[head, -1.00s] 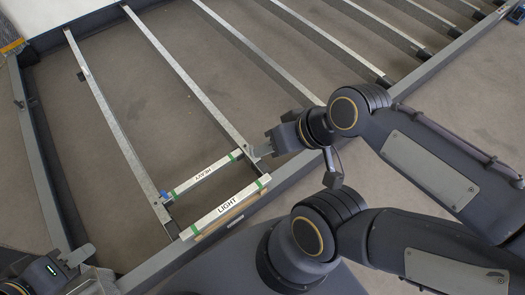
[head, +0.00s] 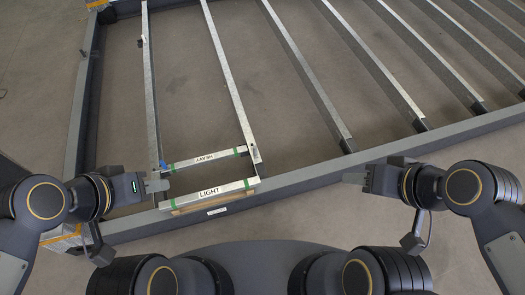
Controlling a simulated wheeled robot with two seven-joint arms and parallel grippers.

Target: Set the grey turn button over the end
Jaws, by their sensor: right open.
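A small grey piece (head: 256,153), which looks like the turn button, sits at the near end of the second metal slat, by the right ends of the two labelled bars. Its exact angle is too small to tell. My right gripper (head: 353,178) is open and empty, over the near rail, well right of the grey piece.
The dark frame's near rail (head: 300,187) runs across in front of my arms. Several metal slats (head: 303,75) run away from it with open gaps over the floor. A blue piece (head: 164,165) is at the first slat's end. A pale wood strip (head: 186,211) lies under the LIGHT bar.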

